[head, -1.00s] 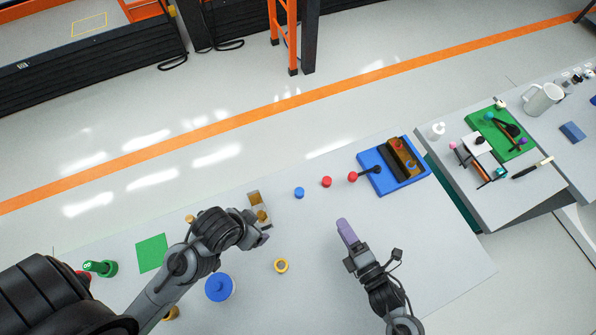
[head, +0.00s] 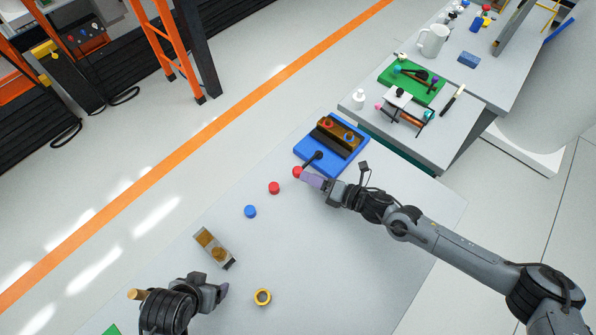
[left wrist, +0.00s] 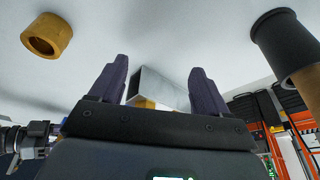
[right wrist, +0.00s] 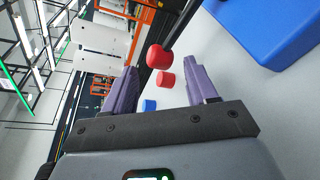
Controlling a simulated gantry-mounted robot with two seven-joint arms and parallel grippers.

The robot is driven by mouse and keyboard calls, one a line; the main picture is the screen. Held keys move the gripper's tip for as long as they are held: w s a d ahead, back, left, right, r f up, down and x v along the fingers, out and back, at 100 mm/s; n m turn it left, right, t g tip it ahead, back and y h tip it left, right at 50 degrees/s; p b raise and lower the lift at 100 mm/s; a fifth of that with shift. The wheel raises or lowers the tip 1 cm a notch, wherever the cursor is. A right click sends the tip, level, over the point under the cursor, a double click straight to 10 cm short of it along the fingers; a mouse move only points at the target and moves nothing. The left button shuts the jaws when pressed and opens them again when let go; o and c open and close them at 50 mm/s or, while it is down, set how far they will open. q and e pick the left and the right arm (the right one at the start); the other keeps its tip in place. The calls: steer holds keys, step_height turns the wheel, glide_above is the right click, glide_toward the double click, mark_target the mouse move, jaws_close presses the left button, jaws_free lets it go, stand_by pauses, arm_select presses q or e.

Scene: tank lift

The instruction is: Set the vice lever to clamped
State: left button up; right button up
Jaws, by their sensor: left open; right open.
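The vice is a blue base (head: 302,153) with dark and brown jaws (head: 340,134) at the far end of the table. Its black lever (head: 314,158) angles toward the lower left and ends in a red knob (head: 297,171). My right gripper (head: 308,179) is open right beside the knob. In the right wrist view the red knob (right wrist: 158,57) shows between and just beyond the open fingertips (right wrist: 163,75); contact cannot be told. The blue base (right wrist: 275,30) is at upper right there. My left gripper (head: 222,290) is open and empty, as the left wrist view (left wrist: 157,75) shows.
A loose red cylinder (head: 274,188) and a blue cylinder (head: 250,211) stand near the lever. A grey-and-brown block (head: 213,248) and a yellow ring (head: 262,297) lie nearer my left gripper. A side table with a green board (head: 425,92) adjoins beyond the vice.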

mark_target(298, 171)
steer(key=shift+x, duration=2.85)
steer(key=shift+c, duration=0.4)
steer(key=shift+r, duration=0.15)
jaws_close()
